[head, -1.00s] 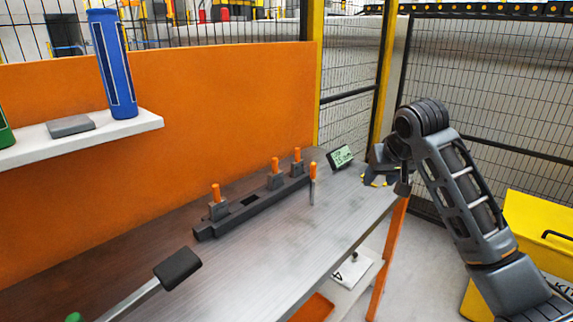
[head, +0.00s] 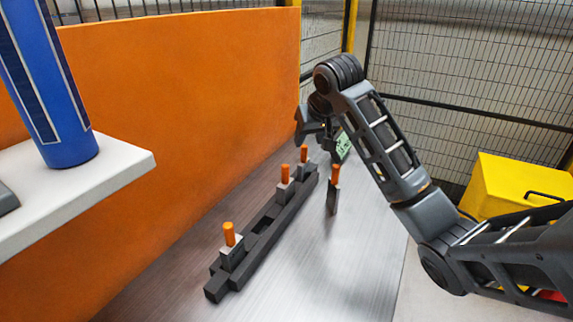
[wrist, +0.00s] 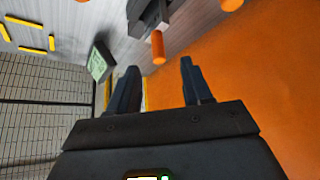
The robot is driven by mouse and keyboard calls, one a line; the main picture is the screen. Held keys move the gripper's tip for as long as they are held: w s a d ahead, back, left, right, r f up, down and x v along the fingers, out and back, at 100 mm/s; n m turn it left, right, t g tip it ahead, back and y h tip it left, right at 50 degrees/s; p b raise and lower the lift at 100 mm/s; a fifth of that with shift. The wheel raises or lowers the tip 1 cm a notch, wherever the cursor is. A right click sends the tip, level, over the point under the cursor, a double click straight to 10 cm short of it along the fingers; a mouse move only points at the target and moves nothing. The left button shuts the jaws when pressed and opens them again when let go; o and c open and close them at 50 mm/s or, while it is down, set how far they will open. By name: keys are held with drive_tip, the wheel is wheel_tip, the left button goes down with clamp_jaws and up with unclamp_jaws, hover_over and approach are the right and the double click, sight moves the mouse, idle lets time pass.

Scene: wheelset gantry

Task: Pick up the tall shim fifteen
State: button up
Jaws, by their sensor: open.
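Several shims with orange handles are in view, and I cannot read which is fifteen. A taller-looking shim (head: 332,192) stands upright on the bench, apart from the dark rack. Three more stand in the rack (head: 258,238): a near shim (head: 233,243), a middle shim (head: 285,184) and a far shim (head: 303,164). My gripper (head: 320,128) is beyond them, above the bench's far end. In the wrist view my gripper (wrist: 160,85) is open and empty, with an orange handle (wrist: 158,47) in line with the gap, farther off. Its fingertips are partly hidden in the head view.
A small green-faced display (head: 343,147), also in the wrist view (wrist: 98,65), stands near my gripper. An orange panel (head: 190,110) closes the left side. A white shelf (head: 110,175) holds a blue cylinder (head: 50,90). A yellow box (head: 515,195) is at right.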

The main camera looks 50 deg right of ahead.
sight(306, 148)
drive_tip(key=shift+w+d+f, duration=0.2)
drive_tip(key=shift+w+f, duration=0.25)
drive_tip(key=shift+f, duration=0.05)
drive_tip(key=x, duration=0.3)
drive_tip(key=p+x, duration=0.1)
drive_tip(key=x, duration=0.2)
drive_tip(key=shift+s+d+f, duration=0.1)
drive_tip(key=shift+d+f, duration=0.1)
drive_tip(key=shift+f, duration=0.1)
drive_tip(key=shift+c, duration=0.2)
clamp_jaws()
